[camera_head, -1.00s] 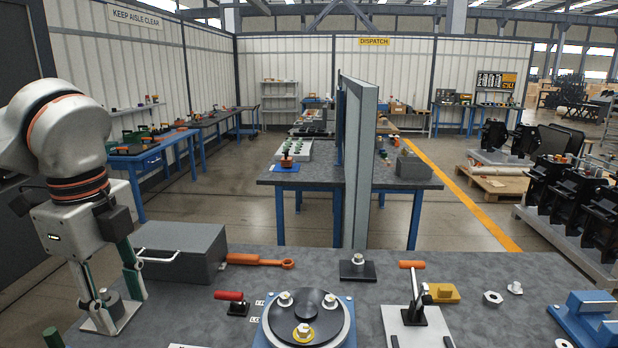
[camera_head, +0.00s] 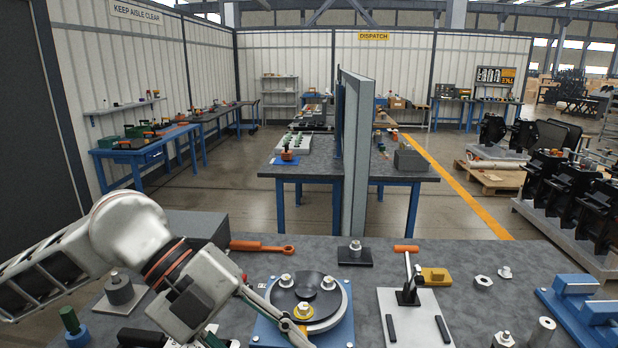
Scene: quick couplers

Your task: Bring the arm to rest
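My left arm comes in from the left, low over the bench (camera_head: 350,290). Its gripper (camera_head: 262,336) points down and right, beside the front left of the round black turntable fixture (camera_head: 318,284) on its blue base. The green-marked fingers are spread with nothing visible between them; one fingertip is cut off by the lower edge. One finger overlaps the blue base in the picture; contact cannot be told. My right gripper is not in view.
A grey box (camera_head: 205,226) is partly hidden behind my arm. An orange wrench (camera_head: 262,247), a lever clamp on a pale plate (camera_head: 408,290), a yellow block (camera_head: 434,276) and a blue fixture (camera_head: 590,312) lie around the turntable. Bare bench shows between them.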

